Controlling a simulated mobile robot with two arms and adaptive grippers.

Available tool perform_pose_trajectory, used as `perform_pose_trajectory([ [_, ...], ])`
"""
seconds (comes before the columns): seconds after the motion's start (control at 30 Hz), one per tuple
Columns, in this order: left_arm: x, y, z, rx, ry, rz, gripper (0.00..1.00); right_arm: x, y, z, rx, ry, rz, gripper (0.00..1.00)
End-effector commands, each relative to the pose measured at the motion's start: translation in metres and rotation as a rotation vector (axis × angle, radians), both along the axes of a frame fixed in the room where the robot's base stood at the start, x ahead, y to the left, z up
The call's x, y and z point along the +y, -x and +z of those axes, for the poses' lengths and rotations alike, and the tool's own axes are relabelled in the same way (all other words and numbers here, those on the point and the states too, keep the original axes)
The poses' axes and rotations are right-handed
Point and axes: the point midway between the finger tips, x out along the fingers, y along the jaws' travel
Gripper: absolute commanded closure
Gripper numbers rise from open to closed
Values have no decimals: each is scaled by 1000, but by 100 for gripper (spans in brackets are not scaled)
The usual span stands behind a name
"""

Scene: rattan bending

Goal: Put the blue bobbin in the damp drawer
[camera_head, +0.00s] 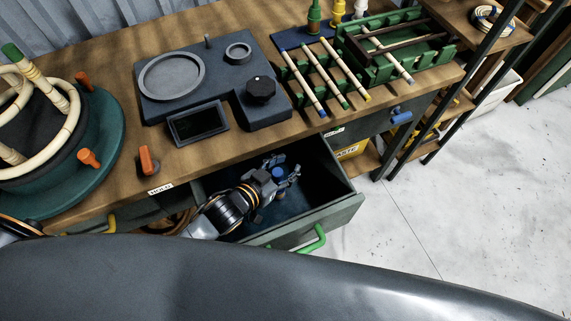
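A drawer with a green handle (315,240) is pulled open below the bench, and its inside is dark. I cannot read a label naming it as the damp drawer. My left gripper (283,168) reaches into this drawer from the lower left, with its fingers over the drawer's floor. The small blue bobbin (278,173) shows between the fingers, inside the drawer's walls. I cannot tell whether the fingers touch it or whether it rests on the floor. My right gripper is not in view.
On the bench (105,190) stand a dark blue device (215,85), a green round form with pale rattan rings (110,145), a rack of rods (320,85) and a green crate (385,70). A closed drawer has a blue handle (401,117). Open floor lies at right.

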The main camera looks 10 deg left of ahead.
Motion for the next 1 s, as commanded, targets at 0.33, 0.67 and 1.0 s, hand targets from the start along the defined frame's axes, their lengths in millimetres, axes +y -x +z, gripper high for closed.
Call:
perform_pose_trajectory([
  [0.33,3,6,5,2,1,-1,54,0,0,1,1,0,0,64],
  [0.67,27,50,25,2,0,0,54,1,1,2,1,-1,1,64],
  [1.0,34,61,32,-1,0,1,54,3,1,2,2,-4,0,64],
])
